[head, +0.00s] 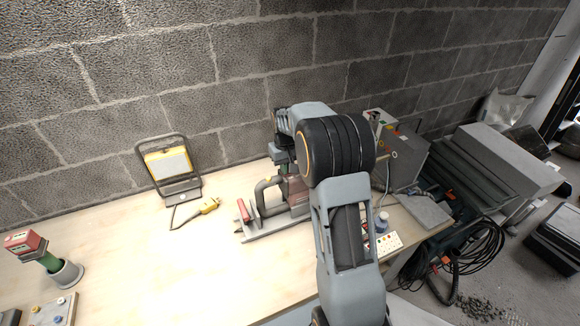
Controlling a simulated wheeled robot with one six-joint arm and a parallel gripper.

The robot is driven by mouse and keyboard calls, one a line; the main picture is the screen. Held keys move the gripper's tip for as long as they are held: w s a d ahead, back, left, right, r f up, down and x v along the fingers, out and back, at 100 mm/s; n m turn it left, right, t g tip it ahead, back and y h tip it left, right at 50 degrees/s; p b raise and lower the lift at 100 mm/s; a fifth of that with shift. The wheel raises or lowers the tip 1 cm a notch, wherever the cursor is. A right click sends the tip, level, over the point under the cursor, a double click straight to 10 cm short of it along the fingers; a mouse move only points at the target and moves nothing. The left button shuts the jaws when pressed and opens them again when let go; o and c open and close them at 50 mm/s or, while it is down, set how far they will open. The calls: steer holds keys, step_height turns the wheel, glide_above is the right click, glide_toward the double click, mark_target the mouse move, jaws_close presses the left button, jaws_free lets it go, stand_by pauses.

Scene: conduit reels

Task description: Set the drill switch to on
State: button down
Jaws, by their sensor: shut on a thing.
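A drill (294,190) with a reddish body, a grey loop handle and a long flat grey base lies on the wooden bench, near the middle of the head view. My gripper (282,164) is above its body, pointing down and partly hidden behind my own arm. It appears shut on a part of the drill. The fingertips are too small and dark to tell exactly which part. I cannot make out the drill switch or its position.
A work lamp (168,163) and a yellow cable connector (210,205) are to the left. A red-and-green tool (27,243) stands in a grey cup (66,275) at far left. A grey metal box (405,160) is behind right.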

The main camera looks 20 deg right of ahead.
steer(key=c, duration=1.2)
jaws_free()
steer(key=shift+a, duration=0.1)
steer(key=shift+c, duration=0.2)
steer(key=shift+r, duration=0.1)
step_height(320, 180, up, 14)
steer(key=b, duration=0.1)
steer(key=shift+f, duration=0.2)
steer(key=s+a+f+t, duration=0.2)
steer(key=s+a, duration=0.2)
steer(key=s, duration=0.8)
steer(key=s+a+f+t, duration=0.2)
steer(key=s+a, duration=0.2)
steer(key=s, duration=0.8)
steer(key=shift+a+f, duration=0.3)
steer(key=shift+a, duration=0.1)
